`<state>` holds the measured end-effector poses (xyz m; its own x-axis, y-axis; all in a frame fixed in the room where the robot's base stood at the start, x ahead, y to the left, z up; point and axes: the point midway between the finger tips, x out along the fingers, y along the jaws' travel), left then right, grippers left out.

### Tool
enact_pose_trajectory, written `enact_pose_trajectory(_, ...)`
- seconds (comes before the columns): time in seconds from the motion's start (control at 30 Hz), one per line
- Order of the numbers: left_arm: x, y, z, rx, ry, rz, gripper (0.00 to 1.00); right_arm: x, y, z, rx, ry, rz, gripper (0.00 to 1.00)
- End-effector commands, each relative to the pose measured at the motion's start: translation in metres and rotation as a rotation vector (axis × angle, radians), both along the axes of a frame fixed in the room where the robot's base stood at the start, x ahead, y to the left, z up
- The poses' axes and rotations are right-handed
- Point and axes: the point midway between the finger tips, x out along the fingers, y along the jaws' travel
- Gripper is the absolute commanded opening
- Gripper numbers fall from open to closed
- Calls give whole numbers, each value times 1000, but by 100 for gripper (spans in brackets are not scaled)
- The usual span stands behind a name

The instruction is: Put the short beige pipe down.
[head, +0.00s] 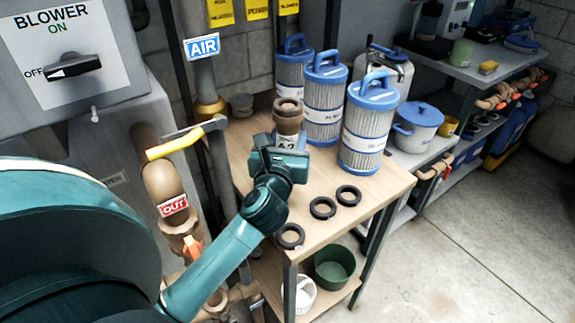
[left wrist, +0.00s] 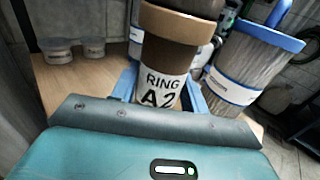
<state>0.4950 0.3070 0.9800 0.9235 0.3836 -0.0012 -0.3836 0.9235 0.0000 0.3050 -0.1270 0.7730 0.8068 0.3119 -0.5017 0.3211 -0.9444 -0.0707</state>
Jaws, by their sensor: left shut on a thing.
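The short beige pipe (head: 288,118) is upright above the wooden table (head: 237,150), near the blue-topped filter cartridges. It has a brown collar at its top and a white label reading "RING A2", which shows in the left wrist view (left wrist: 163,90). My left gripper (head: 284,147) is shut on the pipe around its labelled part, one blue finger on each side. The pipe's lower end is hidden behind the gripper, so I cannot tell whether it touches the table. My right gripper is not in view.
Several blue-lidded filter cartridges (head: 367,125) stand close behind and right of the pipe. Three black rings (head: 322,208) lie along the table's front. A yellow-handled valve (head: 172,148) and pipes are at left. A white pot (head: 416,130) stands on the shelf at right.

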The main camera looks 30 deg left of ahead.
Motion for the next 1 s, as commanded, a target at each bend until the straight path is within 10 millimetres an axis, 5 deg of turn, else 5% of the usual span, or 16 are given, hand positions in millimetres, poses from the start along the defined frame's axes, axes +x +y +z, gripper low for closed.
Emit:
enact_pose_trajectory(0.3, 0, 0, -47, 0, -1, 0, 25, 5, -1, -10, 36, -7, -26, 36)
enact_pose_trajectory(0.77, 0, 0, -54, 0, -3, -1, 25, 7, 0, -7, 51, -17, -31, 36)
enact_pose_trajectory(0.8, 0, 0, -55, 0, -1, 0, 46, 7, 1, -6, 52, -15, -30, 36)
enact_pose_trajectory(1.0, 0, 0, -54, 0, -1, -1, 63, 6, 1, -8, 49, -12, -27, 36)
